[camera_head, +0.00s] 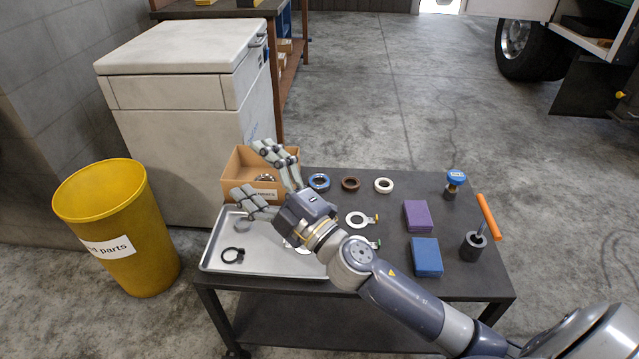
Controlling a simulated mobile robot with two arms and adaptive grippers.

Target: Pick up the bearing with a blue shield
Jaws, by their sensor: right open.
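The bearing with a blue shield (319,182) lies flat on the dark table, just right of the cardboard box. My right gripper (248,170) is open, with its fingers pointing left. One finger is over the cardboard box (231,183), the other over the back left of the metal tray. The blue bearing is apart from the gripper, to its right. A metallic ring part (265,178) shows in the box between the fingers; I cannot tell whether it is touched. My left gripper is not in view.
A brown-red bearing (350,184) and a white one (384,186) stand in a row right of the blue one. Purple (417,216) and blue (426,257) blocks and tools are at the right. A yellow bin (130,250) stands left.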

